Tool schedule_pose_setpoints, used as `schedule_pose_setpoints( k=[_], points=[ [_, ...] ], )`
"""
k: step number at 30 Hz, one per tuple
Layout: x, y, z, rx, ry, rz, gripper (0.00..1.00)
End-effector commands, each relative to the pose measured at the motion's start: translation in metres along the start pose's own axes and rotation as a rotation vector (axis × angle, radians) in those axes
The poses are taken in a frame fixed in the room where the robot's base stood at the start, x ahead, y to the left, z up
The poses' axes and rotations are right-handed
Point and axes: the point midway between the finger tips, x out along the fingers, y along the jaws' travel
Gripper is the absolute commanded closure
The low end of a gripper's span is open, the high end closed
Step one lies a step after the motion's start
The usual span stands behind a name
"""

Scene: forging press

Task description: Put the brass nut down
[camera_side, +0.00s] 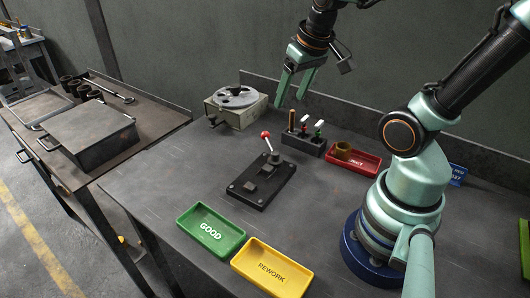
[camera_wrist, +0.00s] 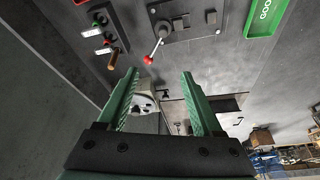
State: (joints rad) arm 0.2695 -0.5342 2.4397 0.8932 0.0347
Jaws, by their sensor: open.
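The brass nut (camera_side: 343,149) is a brown-gold ring in the left end of the red tray (camera_side: 362,164), in the side view. The word on this tray is partly unclear. My gripper (camera_side: 289,101) is open, with nothing between its fingers. It is in the air above the bench, up and to the left of the nut, and apart from it. In the wrist view my two green fingers (camera_wrist: 160,78) are spread wide. I cannot make out the nut in that view.
A black tool rack (camera_side: 304,142) stands left of the red tray. A grey dial device (camera_side: 237,105) is at the back. A red-knobbed lever block (camera_side: 262,181) is mid-bench. The green GOOD tray (camera_side: 210,244) and yellow REWORK tray (camera_side: 271,285) are at the front.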

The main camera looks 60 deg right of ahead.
Motion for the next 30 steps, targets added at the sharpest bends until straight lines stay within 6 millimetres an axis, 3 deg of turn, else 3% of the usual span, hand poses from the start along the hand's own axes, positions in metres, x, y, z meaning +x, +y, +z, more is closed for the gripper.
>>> schedule_pose_setpoints(
  k=[1, 3, 9, 30],
  points=[
    [-0.01, -0.023, 0.001, -0.082, 0.043, -0.029, 0.33],
    [-0.02, -0.044, 0.004, -0.162, 0.084, -0.06, 0.33],
    [-0.035, -0.074, 0.011, -0.275, 0.143, -0.109, 0.33],
    [-0.035, -0.076, 0.012, -0.282, 0.146, -0.112, 0.33]
  ],
)
